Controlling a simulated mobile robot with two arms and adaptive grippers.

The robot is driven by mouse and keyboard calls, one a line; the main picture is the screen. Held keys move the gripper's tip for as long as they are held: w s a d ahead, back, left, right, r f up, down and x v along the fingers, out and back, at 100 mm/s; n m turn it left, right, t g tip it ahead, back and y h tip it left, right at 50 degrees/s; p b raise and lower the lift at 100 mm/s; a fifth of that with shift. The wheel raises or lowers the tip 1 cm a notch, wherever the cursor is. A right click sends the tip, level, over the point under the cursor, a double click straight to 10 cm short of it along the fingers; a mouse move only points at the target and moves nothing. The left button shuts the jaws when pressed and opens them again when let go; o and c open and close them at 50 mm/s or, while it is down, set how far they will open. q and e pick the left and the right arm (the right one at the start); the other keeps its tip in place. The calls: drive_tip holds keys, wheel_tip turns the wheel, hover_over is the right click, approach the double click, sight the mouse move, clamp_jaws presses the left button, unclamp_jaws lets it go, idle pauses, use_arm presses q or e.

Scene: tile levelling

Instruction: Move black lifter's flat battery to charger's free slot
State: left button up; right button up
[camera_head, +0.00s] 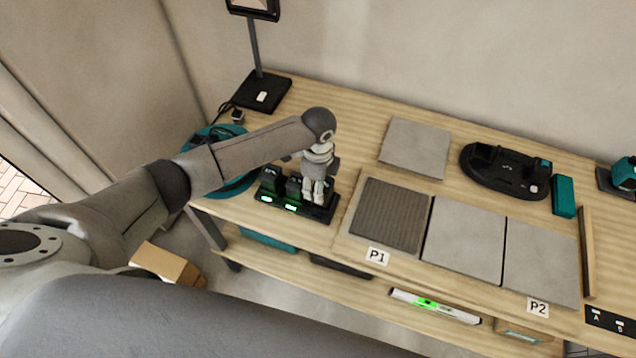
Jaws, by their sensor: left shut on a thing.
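The charger (267,198) is a dark block near the table's left front edge. Two dark batteries stand in its left and middle slots, each above a green light. My left gripper (313,200) points down at the charger's right end. It is shut on a battery, which is mostly hidden by the fingers; I cannot tell if it is fully seated. The black lifter (507,172) lies on the table at the back right, an oval black base with a small teal part at its right end. My right gripper is not in view.
Grey tiles lie on the table: one textured (392,216) by the P1 label, two plain ones toward P2, and a loose one (415,147) behind. A teal block (563,196) stands right of the lifter. A lamp base (264,92) is at back left.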

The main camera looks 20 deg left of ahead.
use_arm(q)
drive_tip(key=shift+f, duration=0.65)
idle(0.3)
idle(0.4)
drive_tip(key=shift+f+b, duration=0.6)
drive_tip(key=shift+f, duration=0.1)
idle(0.5)
drive_tip(key=o, duration=1.1)
drive_tip(key=shift+r, duration=0.1)
wheel_tip(320, 180, up, 12)
drive_tip(key=shift+f, duration=0.1)
